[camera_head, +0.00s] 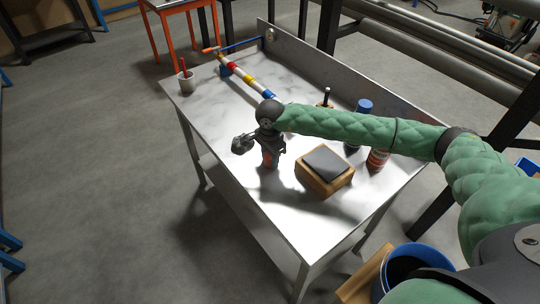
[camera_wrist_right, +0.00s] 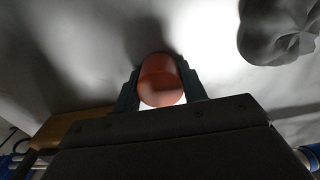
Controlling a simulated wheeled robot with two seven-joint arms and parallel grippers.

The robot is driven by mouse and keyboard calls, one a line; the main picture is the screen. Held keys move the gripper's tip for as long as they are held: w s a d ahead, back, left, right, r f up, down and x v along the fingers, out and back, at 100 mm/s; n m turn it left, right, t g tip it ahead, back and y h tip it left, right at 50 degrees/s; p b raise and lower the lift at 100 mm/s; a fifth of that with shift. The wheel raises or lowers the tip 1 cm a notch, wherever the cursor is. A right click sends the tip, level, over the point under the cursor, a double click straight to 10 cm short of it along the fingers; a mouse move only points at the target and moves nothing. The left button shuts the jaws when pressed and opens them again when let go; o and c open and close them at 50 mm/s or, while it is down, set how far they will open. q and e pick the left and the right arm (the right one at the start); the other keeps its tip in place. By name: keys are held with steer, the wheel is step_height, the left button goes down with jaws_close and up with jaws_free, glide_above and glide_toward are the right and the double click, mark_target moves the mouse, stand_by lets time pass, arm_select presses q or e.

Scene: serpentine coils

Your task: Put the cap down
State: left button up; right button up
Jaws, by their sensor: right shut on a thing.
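The orange-red cap (camera_wrist_right: 160,82) sits between the two dark fingers of my right gripper (camera_wrist_right: 158,90) in the right wrist view, and the fingers press on its sides. In the head view the right gripper (camera_head: 268,156) points down over the near left part of the metal table (camera_head: 225,120), with the orange cap (camera_head: 267,161) showing at its tips. I cannot tell whether the cap touches the table. My left gripper is not in view.
A crumpled grey cloth (camera_head: 242,143) lies just left of the gripper. A wooden block with a dark pad (camera_head: 326,163) stands to its right, with a red-brown can (camera_head: 377,159) and a blue-topped bottle (camera_head: 364,107) beyond. A striped bar (camera_head: 246,78) lies behind. The table's front is clear.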

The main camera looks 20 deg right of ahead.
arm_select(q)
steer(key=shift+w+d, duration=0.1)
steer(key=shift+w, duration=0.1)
arm_select(e)
steer(key=shift+f, duration=0.15)
steer(key=o, duration=0.9)
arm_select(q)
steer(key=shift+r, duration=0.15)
arm_select(e)
steer(key=shift+o, duration=0.2)
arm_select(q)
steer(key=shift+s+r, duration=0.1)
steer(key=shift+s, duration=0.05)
arm_select(e)
steer(key=shift+r, duration=0.2)
